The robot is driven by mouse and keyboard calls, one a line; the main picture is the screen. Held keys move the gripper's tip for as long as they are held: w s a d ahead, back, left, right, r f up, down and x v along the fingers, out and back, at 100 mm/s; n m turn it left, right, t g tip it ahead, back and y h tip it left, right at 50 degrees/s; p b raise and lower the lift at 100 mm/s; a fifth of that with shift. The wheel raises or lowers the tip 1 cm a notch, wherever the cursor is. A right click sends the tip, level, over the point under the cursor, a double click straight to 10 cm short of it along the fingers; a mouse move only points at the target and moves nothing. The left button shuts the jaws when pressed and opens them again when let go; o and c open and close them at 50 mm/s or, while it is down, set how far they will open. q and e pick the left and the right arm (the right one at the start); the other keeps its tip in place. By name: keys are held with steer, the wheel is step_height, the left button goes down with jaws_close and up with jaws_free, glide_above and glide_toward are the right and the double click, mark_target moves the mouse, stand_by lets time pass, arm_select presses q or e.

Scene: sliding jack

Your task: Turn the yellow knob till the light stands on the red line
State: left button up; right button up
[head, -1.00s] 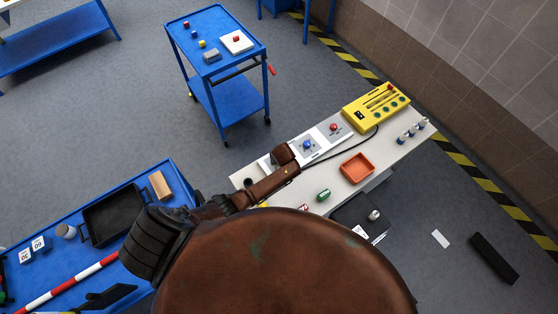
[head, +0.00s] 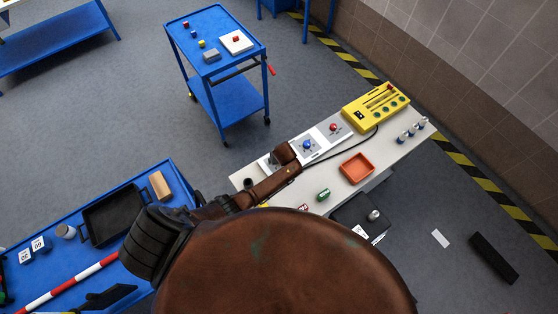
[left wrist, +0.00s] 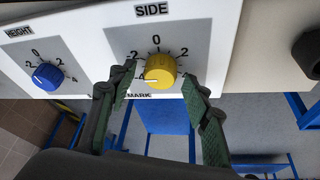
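The yellow knob (left wrist: 161,68) sits on the white SIDE dial panel (left wrist: 205,20) in the left wrist view. Its white pointer mark points to the left side of the scale. My left gripper (left wrist: 160,80) has one finger on each side of the knob, with a small gap showing on both sides. In the head view my left arm (head: 270,185) reaches over the white panel strip and hides the yellow knob. I cannot make out the light or the red line in either view. My right gripper is not in view.
A blue HEIGHT knob (left wrist: 47,76) is left of the yellow one. On the bench stand a yellow box (head: 376,107), an orange tray (head: 357,168), a green can (head: 323,194) and several small bottles. A blue trolley (head: 215,40) stands beyond.

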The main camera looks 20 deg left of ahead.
arm_select(q)
steer(key=shift+d+r, duration=0.1)
steer(key=v, duration=1.1)
steer(key=shift+s+r, duration=0.15)
steer(key=shift+r, duration=0.2)
steer(key=shift+d, duration=0.25)
